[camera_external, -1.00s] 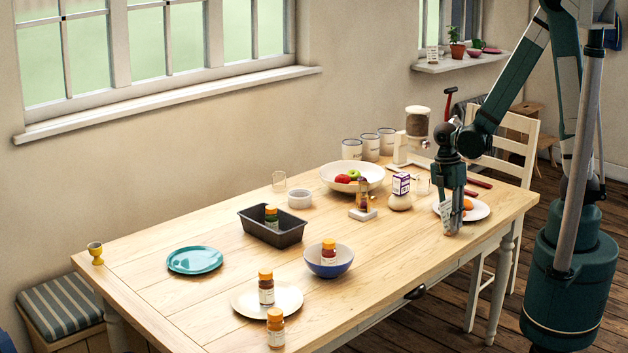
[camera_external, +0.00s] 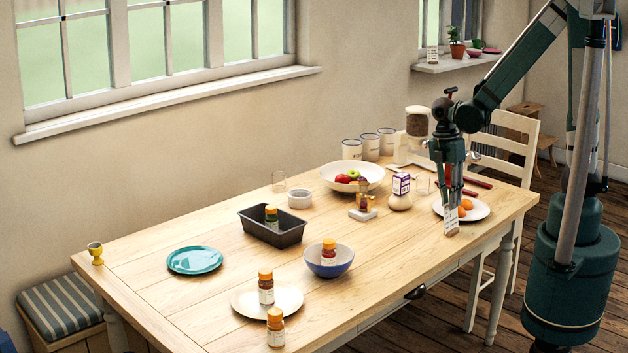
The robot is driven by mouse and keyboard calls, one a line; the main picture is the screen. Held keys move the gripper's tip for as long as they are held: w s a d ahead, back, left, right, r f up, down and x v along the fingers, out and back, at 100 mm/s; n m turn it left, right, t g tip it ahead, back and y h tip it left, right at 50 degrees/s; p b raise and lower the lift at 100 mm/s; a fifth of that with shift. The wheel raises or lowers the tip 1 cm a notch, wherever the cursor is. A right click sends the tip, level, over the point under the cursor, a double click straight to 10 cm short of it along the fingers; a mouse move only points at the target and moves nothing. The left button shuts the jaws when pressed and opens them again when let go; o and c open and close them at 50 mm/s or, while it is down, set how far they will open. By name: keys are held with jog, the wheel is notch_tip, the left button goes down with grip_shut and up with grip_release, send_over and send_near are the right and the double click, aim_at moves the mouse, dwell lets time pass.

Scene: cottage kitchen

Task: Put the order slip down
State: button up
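The order slip (camera_external: 452,226) is a small pale card with dark print. It is upright and slightly tilted, at the near edge of the wooden table, left of the white plate (camera_external: 480,212) with oranges. My gripper (camera_external: 454,203) points down directly above the slip, its fingertips at the slip's upper edge. Two dark fingers show with a narrow gap between them. I cannot tell whether they still grip the slip or whether its lower edge rests on the table.
A blue bowl (camera_external: 329,265) stands nearer. Bare tabletop (camera_external: 400,235) lies left of the slip.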

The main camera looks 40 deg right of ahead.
jog(key=shift+w+r+p, duration=0.2)
jog(key=shift+r, duration=0.85)
jog(key=shift+w+r+p, duration=0.15)
jog(key=shift+r+p, duration=0.05)
jog(key=shift+r, duration=0.85)
jog(key=s+d+r+m+t, duration=0.1)
jog(key=d+r+m+t, duration=0.3)
jog(key=r+m, duration=0.4)
jog(key=s+d+r+m+t, duration=0.1)
jog(key=d+r+m+t, duration=0.4)
jog(key=d+r+m, duration=0.2)
notch_tip(320, 180, up, 2)
jog(key=m, duration=0.3)
